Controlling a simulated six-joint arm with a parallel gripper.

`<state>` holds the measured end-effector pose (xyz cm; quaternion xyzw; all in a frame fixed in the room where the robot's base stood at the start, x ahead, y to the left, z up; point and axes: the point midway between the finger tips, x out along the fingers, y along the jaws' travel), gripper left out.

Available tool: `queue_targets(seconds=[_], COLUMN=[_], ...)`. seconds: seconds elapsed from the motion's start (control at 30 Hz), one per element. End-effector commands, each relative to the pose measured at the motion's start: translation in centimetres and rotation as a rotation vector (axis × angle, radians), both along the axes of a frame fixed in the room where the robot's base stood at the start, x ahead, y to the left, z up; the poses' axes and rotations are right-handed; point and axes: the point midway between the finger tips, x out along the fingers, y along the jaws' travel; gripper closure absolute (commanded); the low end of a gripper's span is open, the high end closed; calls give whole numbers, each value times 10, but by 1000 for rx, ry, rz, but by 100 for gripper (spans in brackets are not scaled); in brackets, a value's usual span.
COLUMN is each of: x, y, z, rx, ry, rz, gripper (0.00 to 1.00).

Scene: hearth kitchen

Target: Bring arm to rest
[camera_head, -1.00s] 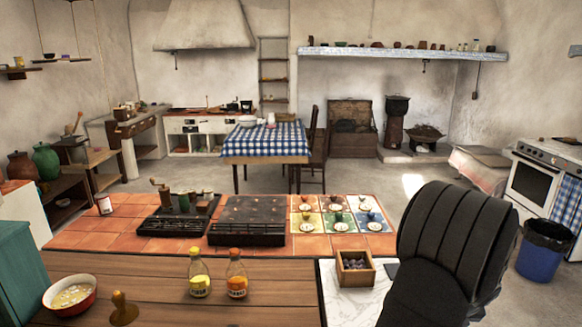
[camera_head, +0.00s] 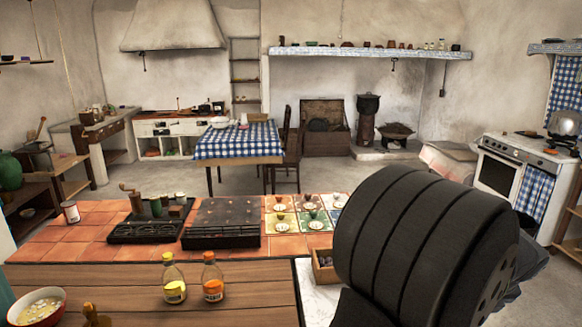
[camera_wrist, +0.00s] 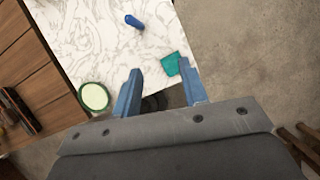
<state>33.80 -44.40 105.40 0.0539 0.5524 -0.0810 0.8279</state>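My gripper (camera_wrist: 163,92) shows in the wrist view with its two blue fingers apart and nothing between them. It is above the edge of a white marble slab (camera_wrist: 82,38), with grey floor beyond. In the head view a large dark part of my arm fills the lower right, and my gripper's fingers are not seen there. The marble slab (camera_head: 312,292) shows beside my arm, partly hidden by it.
A wooden box (camera_head: 325,268) is close to my arm. Two bottles (camera_head: 174,280) (camera_head: 213,278) stand on the wooden counter.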

Motion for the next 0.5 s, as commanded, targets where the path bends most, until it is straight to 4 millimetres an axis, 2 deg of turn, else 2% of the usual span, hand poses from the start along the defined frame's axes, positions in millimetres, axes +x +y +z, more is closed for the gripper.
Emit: queue_targets(seconds=[0.1,0.27,0.5], x=[0,2,48], y=[0,1,25], z=[25,55,55], rx=[-5,-3,1], ry=[-2,-1,2], rz=[0,3,82], gripper=[60,60,60])
